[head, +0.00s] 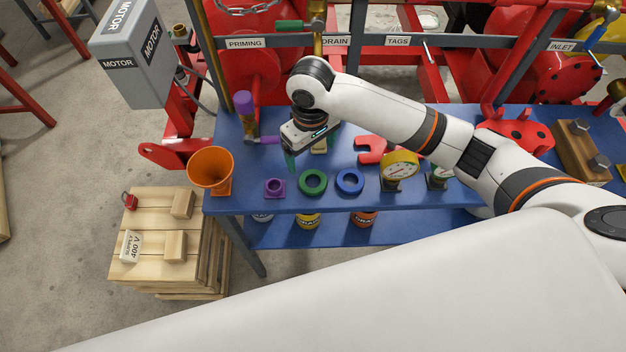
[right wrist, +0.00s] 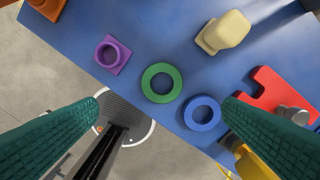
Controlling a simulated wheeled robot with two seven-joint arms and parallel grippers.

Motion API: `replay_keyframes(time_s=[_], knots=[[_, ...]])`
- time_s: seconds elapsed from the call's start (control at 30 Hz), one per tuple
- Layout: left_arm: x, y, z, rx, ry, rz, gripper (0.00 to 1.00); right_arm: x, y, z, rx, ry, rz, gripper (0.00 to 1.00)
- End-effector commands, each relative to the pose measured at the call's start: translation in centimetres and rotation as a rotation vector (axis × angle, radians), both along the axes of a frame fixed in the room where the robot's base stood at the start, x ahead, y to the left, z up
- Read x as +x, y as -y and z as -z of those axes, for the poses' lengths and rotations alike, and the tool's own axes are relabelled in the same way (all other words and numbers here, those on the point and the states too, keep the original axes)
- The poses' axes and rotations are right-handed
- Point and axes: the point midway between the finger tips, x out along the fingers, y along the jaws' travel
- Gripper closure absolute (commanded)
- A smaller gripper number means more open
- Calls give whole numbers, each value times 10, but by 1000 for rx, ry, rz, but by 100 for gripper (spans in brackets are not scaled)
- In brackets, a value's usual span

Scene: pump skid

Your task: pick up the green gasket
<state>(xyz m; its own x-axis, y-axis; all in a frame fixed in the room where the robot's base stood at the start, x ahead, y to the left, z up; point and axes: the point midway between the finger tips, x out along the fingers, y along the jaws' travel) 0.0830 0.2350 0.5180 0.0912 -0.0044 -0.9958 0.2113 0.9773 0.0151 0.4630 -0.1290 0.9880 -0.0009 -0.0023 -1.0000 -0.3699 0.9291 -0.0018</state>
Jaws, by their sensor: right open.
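The green gasket (head: 313,182) is a flat ring lying on the blue bench, between a purple square piece (head: 275,187) and a blue ring (head: 349,181). In the right wrist view the green gasket (right wrist: 161,82) lies beyond and between my two green fingers, fully visible. My right gripper (head: 291,161) is above the bench, behind and slightly left of the gasket in the head view; its tips are partly hidden. In the right wrist view my right gripper (right wrist: 165,125) is wide open with nothing between its fingers. My left gripper is not in view.
A cream block (right wrist: 225,32) sits behind the rings. A wooden crate (head: 150,262) stands on the floor at left.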

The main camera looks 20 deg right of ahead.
Motion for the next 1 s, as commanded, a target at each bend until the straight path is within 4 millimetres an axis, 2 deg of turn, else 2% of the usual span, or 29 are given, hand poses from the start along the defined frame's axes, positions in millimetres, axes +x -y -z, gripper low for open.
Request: replay_keyframes(time_s=[0.3,0.57,0.8,1.0], knots=[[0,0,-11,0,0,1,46,-1,0,51,0,-3,1,10],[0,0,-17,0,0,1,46,-1,1,72,0,-2,-1,10],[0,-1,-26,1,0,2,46,0,4,107,1,-1,-1,10],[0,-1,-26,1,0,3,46,1,3,115,2,1,-2,10]])
